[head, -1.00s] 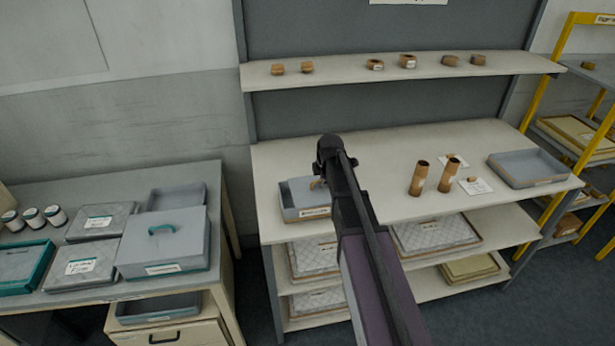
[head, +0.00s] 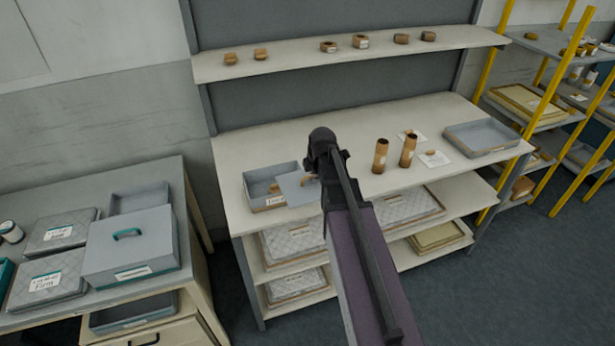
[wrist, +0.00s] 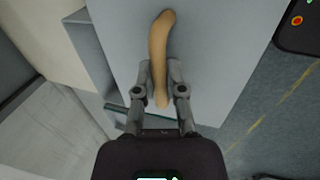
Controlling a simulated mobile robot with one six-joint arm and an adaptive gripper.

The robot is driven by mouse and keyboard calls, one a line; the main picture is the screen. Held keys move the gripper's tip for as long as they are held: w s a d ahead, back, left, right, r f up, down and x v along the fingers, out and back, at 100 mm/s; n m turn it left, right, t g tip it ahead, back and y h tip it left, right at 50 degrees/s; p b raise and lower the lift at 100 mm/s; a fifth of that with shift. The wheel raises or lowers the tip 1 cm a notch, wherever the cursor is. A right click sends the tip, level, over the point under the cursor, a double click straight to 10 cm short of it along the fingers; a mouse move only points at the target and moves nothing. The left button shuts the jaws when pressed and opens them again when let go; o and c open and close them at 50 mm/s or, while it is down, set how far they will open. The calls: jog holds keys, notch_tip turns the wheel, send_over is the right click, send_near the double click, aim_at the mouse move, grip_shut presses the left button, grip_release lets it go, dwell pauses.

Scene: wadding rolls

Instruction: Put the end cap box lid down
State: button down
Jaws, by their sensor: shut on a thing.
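A flat grey lid (head: 295,190) with a tan handle is held by my gripper (head: 318,178) above the bench, beside and partly over the right side of an open grey box. The box (head: 258,203) has a white label on its front and tan pieces inside. In the wrist view my gripper (wrist: 161,92) is shut on the lid's curved tan handle (wrist: 160,48), and the grey lid (wrist: 205,65) fills the middle. My arm hides part of the bench behind it, and the gap between lid and bench is unclear.
Two brown tubes (head: 380,156) stand on the bench (head: 340,140) right of my gripper, near white cards. A grey tray (head: 482,136) is at the bench's right end. A table (head: 195,262) with a teal-handled grey box (head: 130,250) stands at left. The bench's front strip is clear.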

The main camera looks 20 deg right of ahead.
dwell(0.3)
jog(key=shift+f+b, duration=1.05)
jog(key=shift+f, duration=0.05)
jog(key=shift+s, duration=0.1)
